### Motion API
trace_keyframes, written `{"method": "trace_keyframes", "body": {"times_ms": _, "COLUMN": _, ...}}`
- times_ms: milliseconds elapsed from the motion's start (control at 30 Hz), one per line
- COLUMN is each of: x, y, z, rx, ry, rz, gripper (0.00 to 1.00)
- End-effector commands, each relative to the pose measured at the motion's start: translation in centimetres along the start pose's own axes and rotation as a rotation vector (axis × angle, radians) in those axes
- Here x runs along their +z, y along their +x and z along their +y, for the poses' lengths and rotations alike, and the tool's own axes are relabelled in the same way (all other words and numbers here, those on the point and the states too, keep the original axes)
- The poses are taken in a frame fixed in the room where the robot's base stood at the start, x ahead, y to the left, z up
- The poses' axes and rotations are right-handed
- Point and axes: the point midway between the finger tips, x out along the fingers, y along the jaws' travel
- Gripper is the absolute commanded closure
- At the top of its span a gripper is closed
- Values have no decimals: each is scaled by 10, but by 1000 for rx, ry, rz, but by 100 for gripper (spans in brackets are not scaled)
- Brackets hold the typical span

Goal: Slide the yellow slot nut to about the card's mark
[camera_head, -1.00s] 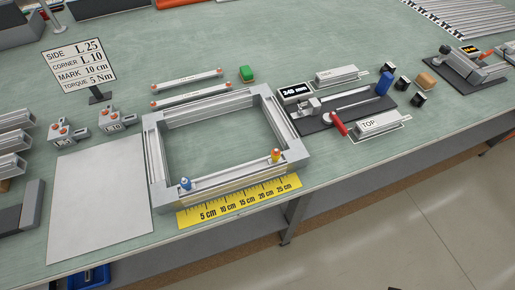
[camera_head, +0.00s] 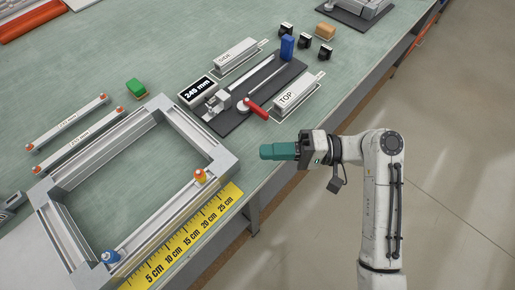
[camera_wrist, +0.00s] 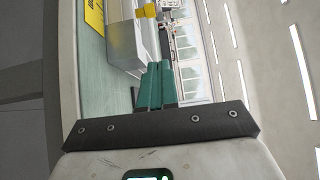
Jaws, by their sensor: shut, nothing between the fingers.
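The yellow slot nut (camera_head: 200,176), with an orange part, stands on the near rail of the aluminium frame (camera_head: 160,220), toward the high-number end of the yellow ruler (camera_head: 190,240). In the wrist view a yellow block (camera_wrist: 146,11), apparently this nut, shows at the top edge. A blue nut (camera_head: 110,257) sits near the ruler's low end. My gripper (camera_head: 263,151) has teal fingers, shut and empty, to the right of the frame and apart from the nut. The fingers (camera_wrist: 155,85) also show together in the wrist view. The card is out of view now; earlier it read MARK 10 cm.
A measuring fixture (camera_head: 255,95) with a red handle (camera_head: 256,109) and a 245 mm display (camera_head: 198,92) stands behind my gripper. The TOP-labelled bar (camera_head: 297,95) lies near the table's edge.

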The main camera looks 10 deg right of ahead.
Motion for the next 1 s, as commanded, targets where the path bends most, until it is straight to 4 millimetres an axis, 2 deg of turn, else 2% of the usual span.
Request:
{"method": "trace_keyframes", "body": {"times_ms": 100, "x": 2, "y": 25, "z": -2, "rx": 1, "ry": 2, "rz": -7, "gripper": 100}}
{"method": "trace_keyframes", "body": {"times_ms": 400, "x": 2, "y": 83, "z": -1, "rx": 2, "ry": 0, "rz": -5, "gripper": 100}}
{"method": "trace_keyframes", "body": {"times_ms": 633, "x": 24, "y": 102, "z": 0, "rx": 3, "ry": 0, "rz": -3, "gripper": 100}}
{"method": "trace_keyframes", "body": {"times_ms": 1000, "x": 29, "y": 108, "z": 1, "rx": 3, "ry": -1, "rz": -1, "gripper": 100}}
